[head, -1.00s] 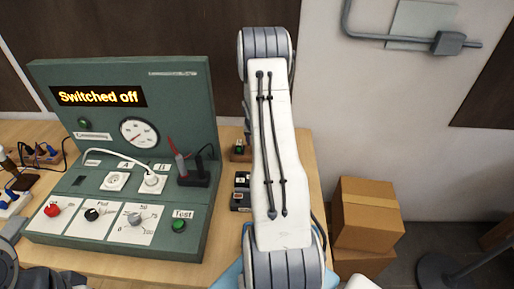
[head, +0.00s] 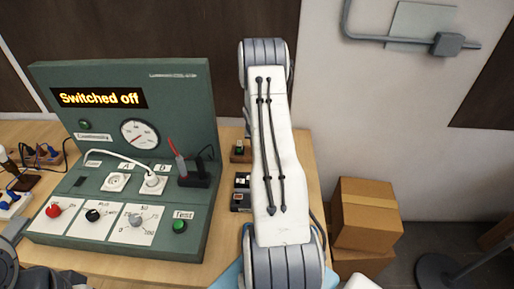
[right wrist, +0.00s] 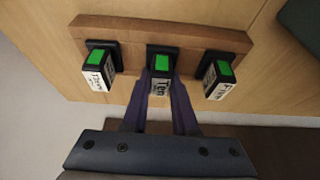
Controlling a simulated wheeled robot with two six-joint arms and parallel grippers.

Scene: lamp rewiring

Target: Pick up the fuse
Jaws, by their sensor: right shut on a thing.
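In the right wrist view, a wooden rack (right wrist: 225,38) holds three black fuses with green tops and white labels. My right gripper (right wrist: 160,88) is shut on this middle fuse, with a purple finger on each side. The fuse still appears to be at the rack, in line with the others; whether it is lifted at all I cannot tell. In the head view my right arm hides the right gripper.
The left fuse (right wrist: 98,68) and right fuse (right wrist: 220,75) stand close beside the held one. In the head view a green test panel (head: 130,200) reading "Switched off" stands left of my right arm. Cardboard boxes (head: 367,215) stand beyond the table's right edge.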

